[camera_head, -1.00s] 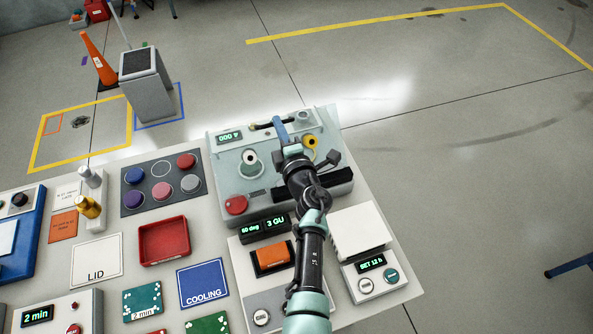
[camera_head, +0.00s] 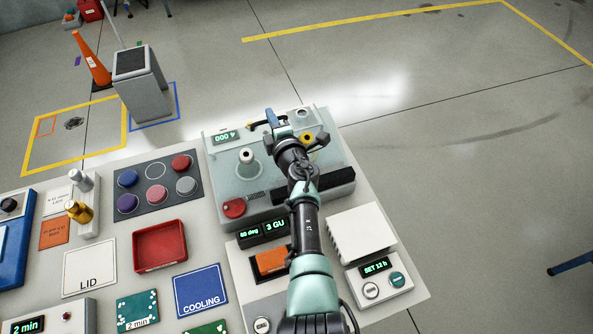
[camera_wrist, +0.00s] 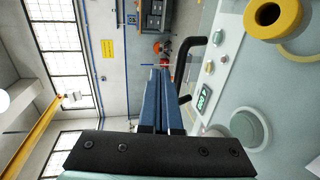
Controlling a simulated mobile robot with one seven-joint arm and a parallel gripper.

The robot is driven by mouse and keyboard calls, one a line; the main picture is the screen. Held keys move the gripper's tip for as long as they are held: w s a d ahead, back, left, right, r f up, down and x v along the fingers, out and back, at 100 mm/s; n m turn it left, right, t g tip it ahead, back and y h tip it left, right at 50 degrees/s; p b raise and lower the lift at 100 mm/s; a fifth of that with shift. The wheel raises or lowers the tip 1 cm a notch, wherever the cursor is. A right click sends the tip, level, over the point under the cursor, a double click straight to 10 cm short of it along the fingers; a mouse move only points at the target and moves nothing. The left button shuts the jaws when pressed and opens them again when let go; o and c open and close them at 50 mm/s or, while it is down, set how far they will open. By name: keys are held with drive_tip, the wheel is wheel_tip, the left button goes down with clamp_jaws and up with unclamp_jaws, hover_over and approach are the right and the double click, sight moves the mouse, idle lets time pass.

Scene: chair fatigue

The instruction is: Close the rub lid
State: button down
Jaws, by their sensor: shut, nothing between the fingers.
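The rub machine (camera_head: 280,193) is a pale grey-green unit at the back of the table. A clear lid pane seems to stand over its back part, but its edges are faint and I cannot tell its angle. A black bar handle (camera_head: 256,124) shows near the back edge, and also in the wrist view (camera_wrist: 188,62). My gripper (camera_head: 269,115) is above the back of the machine, just right of this handle. Its blue fingers (camera_wrist: 160,72) are shut and empty, left of the handle in the wrist view. My arm hides part of the machine.
A yellow ring (camera_head: 307,138) and a pale round knob (camera_head: 247,156) sit on the machine, with a red button (camera_head: 234,208) at its front left. A white box (camera_head: 362,233) stands front right. Open floor lies behind the table.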

drive_tip(key=shift+w+a+f+b, duration=0.25)
drive_tip(key=shift+w+f+b, duration=0.6)
drive_tip(key=shift+b, duration=0.6)
drive_tip(key=shift+w+a+f+b, duration=0.25)
drive_tip(key=shift+w+f+b, duration=0.3)
drive_tip(key=shift+f+b, duration=0.75)
drive_tip(key=shift+w+a+f+b, duration=0.25)
drive_tip(key=shift+w+f+b, duration=0.55)
drive_tip(key=shift+b, duration=0.75)
drive_tip(key=shift+s, duration=0.1)
drive_tip(key=shift+r+p, duration=0.55)
drive_tip(key=shift+p, duration=0.05)
drive_tip(key=s+r+p, duration=0.1)
drive_tip(key=r+p, duration=0.7)
drive_tip(key=p, duration=0.1)
drive_tip(key=s+d+r+p, duration=0.1)
drive_tip(key=r+p, duration=0.3)
drive_tip(key=shift+s+r, duration=0.3)
